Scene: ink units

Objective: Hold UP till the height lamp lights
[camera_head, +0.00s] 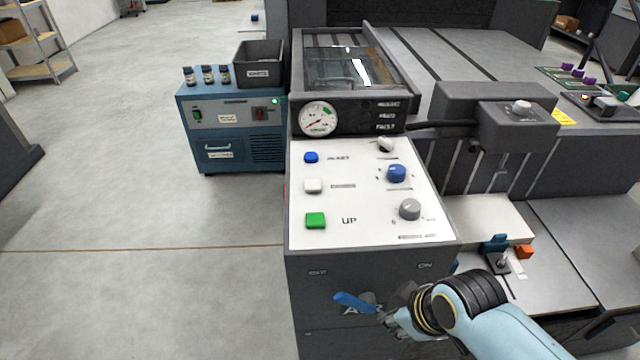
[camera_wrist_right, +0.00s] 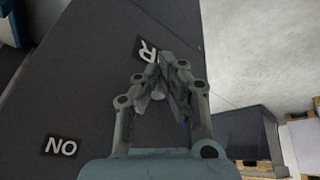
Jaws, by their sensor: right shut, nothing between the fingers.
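The green UP button (camera_head: 315,220) is on the white sloped panel (camera_head: 360,232), left of the printed word UP. The lamp strip (camera_head: 388,116) at the top of the panel has several small labels, too small to read surely; I see no lit lamp there. My right gripper (camera_head: 386,318) is low in front of the cabinet's dark front face, below and right of the UP button and apart from it. In the right wrist view its fingers (camera_wrist_right: 162,78) are closed together and empty, over the dark face with a white label. My left gripper is out of view.
A blue lever (camera_head: 354,303) is on the cabinet front, beside my right gripper. A blue button (camera_head: 311,157), a white button (camera_head: 313,186) and several knobs share the panel. A round gauge (camera_head: 318,118) sits above. A blue unit (camera_head: 233,130) stands left; floor there is clear.

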